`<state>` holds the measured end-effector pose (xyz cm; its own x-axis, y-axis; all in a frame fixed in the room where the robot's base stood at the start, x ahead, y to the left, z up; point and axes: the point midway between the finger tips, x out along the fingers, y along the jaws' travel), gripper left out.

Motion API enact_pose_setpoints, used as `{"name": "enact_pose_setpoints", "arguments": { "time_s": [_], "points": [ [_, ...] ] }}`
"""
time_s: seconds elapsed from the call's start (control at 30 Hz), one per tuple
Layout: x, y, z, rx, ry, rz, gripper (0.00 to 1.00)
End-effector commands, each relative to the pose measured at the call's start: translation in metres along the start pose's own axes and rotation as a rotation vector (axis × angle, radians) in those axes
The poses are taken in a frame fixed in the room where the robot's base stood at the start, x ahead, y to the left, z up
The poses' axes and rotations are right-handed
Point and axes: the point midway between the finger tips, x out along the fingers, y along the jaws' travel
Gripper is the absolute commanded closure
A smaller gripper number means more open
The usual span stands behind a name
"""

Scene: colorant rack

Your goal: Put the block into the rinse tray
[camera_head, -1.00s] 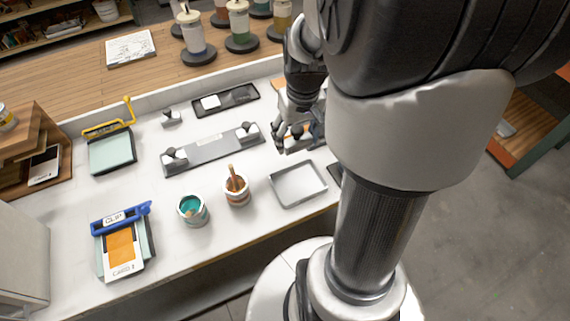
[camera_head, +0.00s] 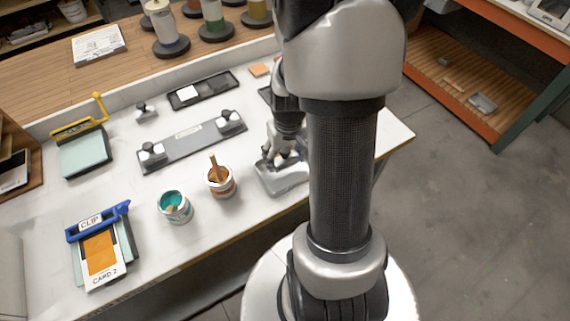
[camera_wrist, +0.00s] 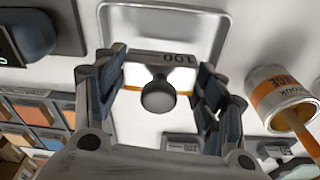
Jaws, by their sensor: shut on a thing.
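The rinse tray (camera_wrist: 104,32) is a shallow grey tray with a raised rim, just beyond the block in the wrist view. In the head view my gripper (camera_head: 281,160) is over the back part of the rinse tray (camera_head: 282,191). The block is mostly hidden there by the fingers. I cannot tell whether it touches the tray.
An orange-labelled pot with a stick (camera_head: 221,183) stands close left of the tray, and a teal pot (camera_head: 175,207) further left. A long grey rack (camera_head: 190,143) lies behind them. A dark tray (camera_head: 203,91) is at the back. The blue clip board (camera_head: 100,250) is front left.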

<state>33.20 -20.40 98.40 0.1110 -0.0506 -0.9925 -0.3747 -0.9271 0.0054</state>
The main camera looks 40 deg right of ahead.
Motion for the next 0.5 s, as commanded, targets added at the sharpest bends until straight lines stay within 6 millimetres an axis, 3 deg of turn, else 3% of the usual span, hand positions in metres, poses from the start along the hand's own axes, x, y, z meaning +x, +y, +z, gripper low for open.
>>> {"name": "enact_pose_setpoints", "arguments": {
  "time_s": [0.23,0.5],
  "points": [
    [0.037,0.000,0.005,0.001,-0.003,-0.001,0.75],
    [0.037,0.000,0.005,0.001,0.000,0.000,0.75]
  ]
}}
